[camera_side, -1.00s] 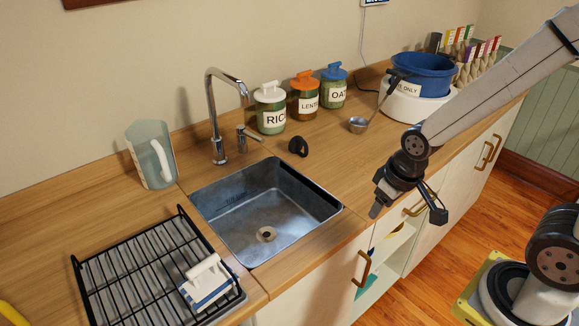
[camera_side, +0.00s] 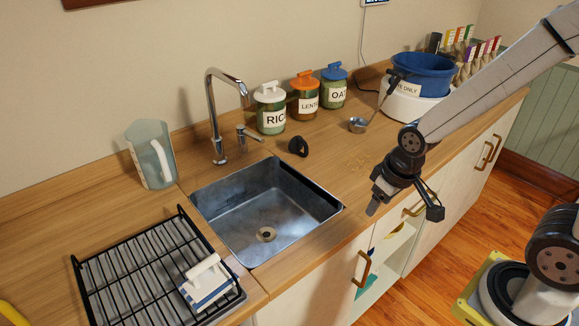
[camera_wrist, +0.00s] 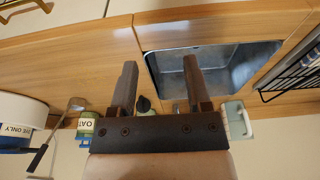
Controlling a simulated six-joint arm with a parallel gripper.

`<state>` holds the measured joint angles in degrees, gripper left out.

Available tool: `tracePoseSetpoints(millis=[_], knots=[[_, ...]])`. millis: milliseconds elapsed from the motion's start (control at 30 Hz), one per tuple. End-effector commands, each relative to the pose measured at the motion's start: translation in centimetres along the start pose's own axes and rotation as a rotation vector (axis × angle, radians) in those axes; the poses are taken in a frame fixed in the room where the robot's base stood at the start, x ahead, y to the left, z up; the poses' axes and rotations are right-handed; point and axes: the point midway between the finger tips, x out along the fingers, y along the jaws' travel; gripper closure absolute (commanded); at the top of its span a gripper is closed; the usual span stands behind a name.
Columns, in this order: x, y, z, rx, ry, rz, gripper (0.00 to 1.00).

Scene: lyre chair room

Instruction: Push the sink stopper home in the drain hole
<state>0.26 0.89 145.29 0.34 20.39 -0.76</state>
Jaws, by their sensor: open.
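The black sink stopper (camera_side: 298,146) sits on the wooden counter behind the sink, near its back right corner. In the wrist view the dark piece that looks like it (camera_wrist: 144,104) shows between my fingers, farther off. The metal sink (camera_side: 240,202) is set into the counter, and its round drain hole (camera_side: 266,234) is uncovered on the basin floor. My gripper (camera_side: 405,210) is open and empty, in the air right of the sink near the counter's front edge. Both fingers (camera_wrist: 160,64) show in the wrist view, apart from the stopper.
A faucet (camera_side: 213,115) stands behind the sink, with several labelled jars (camera_side: 304,96) to its right. A ladle (camera_side: 359,125) and a blue bowl (camera_side: 424,75) are farther right. A black rack (camera_side: 150,262) and a clear jug (camera_side: 150,153) are left. Counter right of the stopper is mostly clear.

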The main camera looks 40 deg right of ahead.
Motion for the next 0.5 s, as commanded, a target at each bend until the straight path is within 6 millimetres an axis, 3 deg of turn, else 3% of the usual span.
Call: tracePoseSetpoints(millis=[167, 500], knots=[[0.3, 0.5, -3.0, -0.007, 0.008, -0.003, 0.37], [1.9, 2.8, -12.5, -0.046, 0.039, -0.020, 0.37]])
